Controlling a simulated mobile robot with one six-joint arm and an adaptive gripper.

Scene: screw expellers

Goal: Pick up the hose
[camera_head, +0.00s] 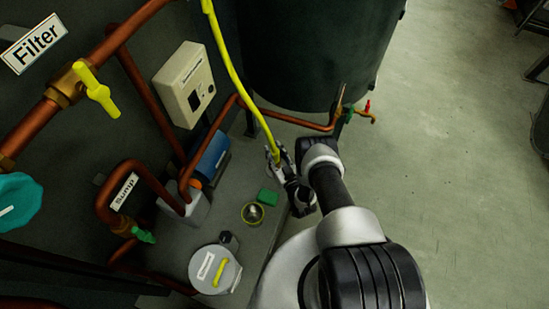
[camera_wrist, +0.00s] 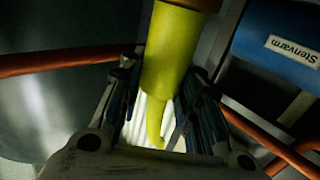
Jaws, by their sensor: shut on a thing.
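The hose (camera_head: 235,75) is yellow and hangs down from the top of the head view in front of the dark tank. Its lower end reaches my gripper (camera_head: 276,160). In the wrist view the yellow hose (camera_wrist: 168,55) comes down from the top and runs between the two fingers of my gripper (camera_wrist: 160,110). The fingers are shut on it near its end. A narrower yellow tip (camera_wrist: 155,130) shows between the fingers. The finger contact is partly hidden in the head view.
Copper pipes (camera_head: 128,75) run along the left, with a yellow-handled valve (camera_head: 97,92). A large dark tank (camera_head: 320,50) stands behind my gripper. Below lie a blue cylinder (camera_head: 211,156), a green block (camera_head: 267,197) and a round lidded pot (camera_head: 212,272). Open floor (camera_head: 450,150) lies right.

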